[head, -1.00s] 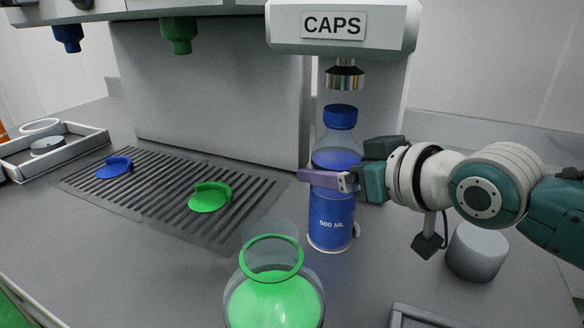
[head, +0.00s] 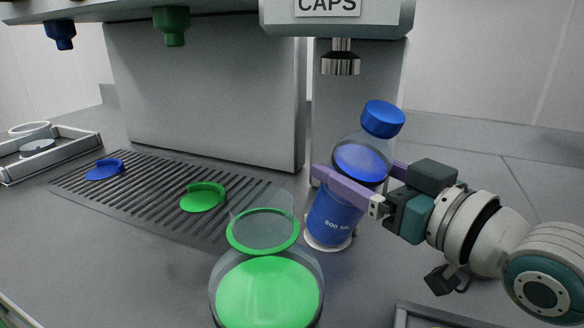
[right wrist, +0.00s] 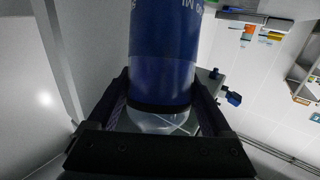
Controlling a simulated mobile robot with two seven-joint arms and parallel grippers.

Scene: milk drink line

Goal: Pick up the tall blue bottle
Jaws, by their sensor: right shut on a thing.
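The tall blue bottle (head: 337,215) has a blue cap, a clear upper part with blue liquid and a blue "500 ML" label. In the head view it tilts, its cap leaning right, in front of the caps machine. My right gripper (head: 358,183) is shut on it, its purple fingers around the upper body just above the label. The bottle (right wrist: 165,60) fills the space between the fingers in the right wrist view. Its base is near a pale round spot on the counter; I cannot tell whether it touches. My left gripper is not in view.
A round flask of green liquid (head: 268,290) stands at the front. The caps machine nozzle (head: 341,62) hangs behind the bottle. A tray edge (head: 425,313) shows front right.

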